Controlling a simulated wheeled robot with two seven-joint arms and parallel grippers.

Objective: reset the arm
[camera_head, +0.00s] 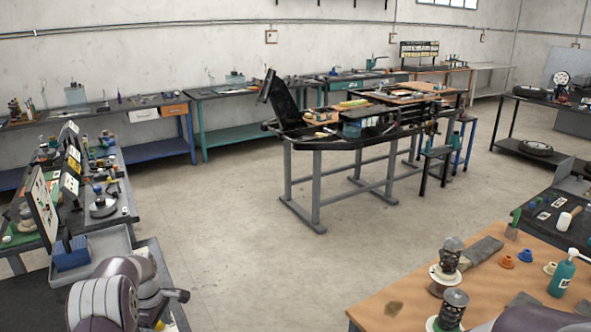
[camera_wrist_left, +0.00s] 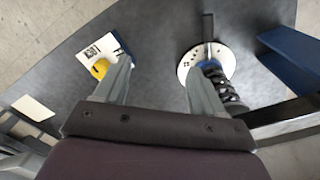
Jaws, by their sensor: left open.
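My left gripper (camera_wrist_left: 157,70) shows in the left wrist view with its two grey fingers spread and nothing between them. A white round plate (camera_wrist_left: 190,66) with a black coil spring (camera_wrist_left: 228,95) lies beyond and beside the right finger, on a dark table top (camera_wrist_left: 155,35). I cannot tell from this view whether the finger touches it. In the head view my left arm (camera_head: 110,290) comes in at the bottom left; its fingers cannot be made out there. My right gripper is not visible.
A yellow part and a white labelled card (camera_wrist_left: 90,52) lie near the left finger. A blue bin (camera_wrist_left: 290,55) is at the right. In the head view, a wooden table (camera_head: 400,290) at the bottom right carries dark cylindrical parts (camera_head: 450,255). The middle floor (camera_head: 230,230) is clear.

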